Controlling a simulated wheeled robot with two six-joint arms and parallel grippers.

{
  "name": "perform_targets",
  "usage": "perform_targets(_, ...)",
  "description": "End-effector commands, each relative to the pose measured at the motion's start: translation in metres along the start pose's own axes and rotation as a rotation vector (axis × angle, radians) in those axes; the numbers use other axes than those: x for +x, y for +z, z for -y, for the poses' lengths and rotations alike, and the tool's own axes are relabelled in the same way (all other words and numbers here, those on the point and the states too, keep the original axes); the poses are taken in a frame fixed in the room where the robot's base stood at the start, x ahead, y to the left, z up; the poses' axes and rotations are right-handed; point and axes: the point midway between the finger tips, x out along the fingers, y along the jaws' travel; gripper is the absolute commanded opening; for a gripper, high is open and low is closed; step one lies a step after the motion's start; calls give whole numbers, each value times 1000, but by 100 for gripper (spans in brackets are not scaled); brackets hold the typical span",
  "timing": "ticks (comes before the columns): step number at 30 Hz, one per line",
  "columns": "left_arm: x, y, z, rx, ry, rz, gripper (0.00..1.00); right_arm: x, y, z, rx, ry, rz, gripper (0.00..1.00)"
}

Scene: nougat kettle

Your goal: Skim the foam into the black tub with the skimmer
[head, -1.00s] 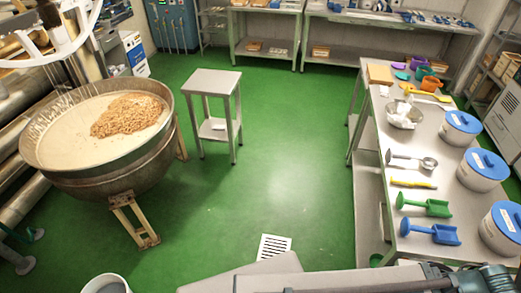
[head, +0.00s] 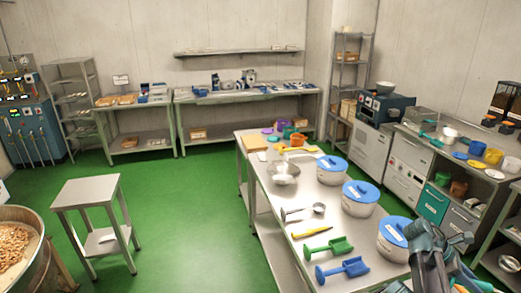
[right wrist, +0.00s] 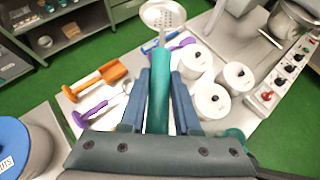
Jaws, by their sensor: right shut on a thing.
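The skimmer (right wrist: 163,15) has a round perforated metal head and a teal handle. My right gripper (right wrist: 160,88) is shut on its handle, with the head pointing away from me in the right wrist view. My right arm also shows at the lower right of the head view. The kettle (head: 42,266) is cut off at the lower left of the head view; a lumpy brown mass (head: 14,244) lies on pale contents in it. I cannot tell whether that mass is the foam. I see no black tub. My left gripper is out of view.
A steel table (head: 262,196) holds blue-lidded tubs (head: 359,197), a green scoop (head: 328,247), a blue scoop (head: 342,267) and a metal bowl (head: 284,172). A small steel stand (head: 86,191) is beside the kettle. Green floor (head: 185,210) is clear between stand and table.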

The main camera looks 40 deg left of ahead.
Motion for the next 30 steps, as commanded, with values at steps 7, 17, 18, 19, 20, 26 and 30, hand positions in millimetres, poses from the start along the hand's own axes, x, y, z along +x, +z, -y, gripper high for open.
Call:
perform_targets(7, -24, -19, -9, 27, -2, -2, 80, -117, -76, -12, -128, 166, -107, 0)
perform_targets(17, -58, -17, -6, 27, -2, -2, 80, -112, -84, -13, -150, 145, -403, 0)
perform_targets(18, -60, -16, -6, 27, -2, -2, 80, -111, -85, -13, -153, 142, -439, 0)
perform_targets(19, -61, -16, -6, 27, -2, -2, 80, -110, -86, -13, -155, 139, -465, 0)
perform_targets(20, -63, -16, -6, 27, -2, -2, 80, -110, -87, -13, -157, 137, -492, 0)
perform_targets(26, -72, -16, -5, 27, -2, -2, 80, -106, -92, -14, -169, 124, -669, 0)
perform_targets(30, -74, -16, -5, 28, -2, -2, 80, -104, -96, -15, -177, 113, -793, 0)
